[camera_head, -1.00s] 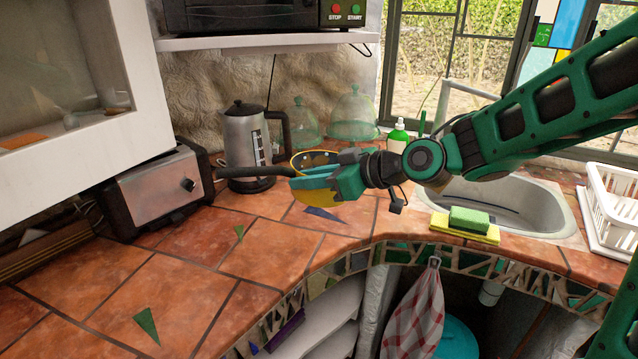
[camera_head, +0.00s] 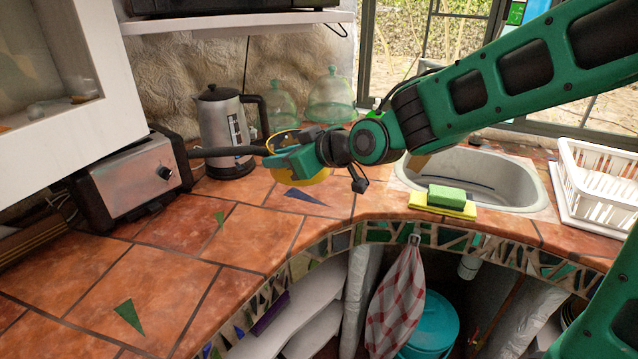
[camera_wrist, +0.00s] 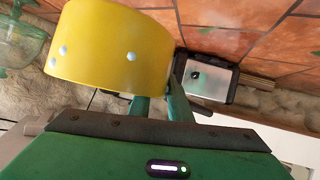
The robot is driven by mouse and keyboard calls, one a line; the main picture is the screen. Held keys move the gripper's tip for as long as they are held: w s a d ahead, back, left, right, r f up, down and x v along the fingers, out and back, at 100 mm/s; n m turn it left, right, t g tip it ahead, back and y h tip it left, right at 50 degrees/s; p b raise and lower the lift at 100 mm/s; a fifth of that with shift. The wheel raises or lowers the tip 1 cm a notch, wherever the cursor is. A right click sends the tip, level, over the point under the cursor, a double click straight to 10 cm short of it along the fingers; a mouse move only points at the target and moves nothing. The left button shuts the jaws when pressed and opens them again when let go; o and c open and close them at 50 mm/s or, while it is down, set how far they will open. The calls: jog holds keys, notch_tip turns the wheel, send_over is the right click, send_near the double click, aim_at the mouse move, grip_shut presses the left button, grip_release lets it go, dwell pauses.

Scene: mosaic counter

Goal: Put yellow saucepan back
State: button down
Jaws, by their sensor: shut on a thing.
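The yellow saucepan (camera_head: 312,177) is at the back of the tiled counter in the head view, mostly hidden behind my gripper. Its dark handle (camera_head: 226,151) points left, in front of the kettle. My gripper (camera_head: 284,158) is shut on the saucepan at the handle's base. In the wrist view the saucepan (camera_wrist: 108,48) fills the upper left, its yellow wall and pale rivets showing, with my gripper's fingers (camera_wrist: 160,106) just below it. I cannot tell whether the saucepan's base touches the tiles.
A steel kettle (camera_head: 222,128) stands behind the handle, and a toaster (camera_head: 133,186) is to the left. Green glass domes (camera_head: 331,98) stand behind. The sink (camera_head: 477,176), sponges (camera_head: 444,201) and white dish rack (camera_head: 603,186) are to the right. The front-left counter is clear.

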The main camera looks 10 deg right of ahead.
jog(key=w+d+f, duration=0.2)
jog(key=d, duration=0.1)
jog(key=w+d+f, duration=0.2)
jog(key=w, duration=0.1)
jog(key=w+d+f, duration=0.2)
jog(key=d, duration=0.1)
jog(key=shift+w+d+f, duration=0.3)
jog(key=shift+f, duration=2.05)
jog(key=shift+f, duration=0.1)
jog(key=c, duration=1.6)
grip_release()
jog(key=shift+f, duration=0.1)
jog(key=shift+c, duration=0.2)
jog(key=v, duration=1.2)
jog(key=shift+d, duration=0.1)
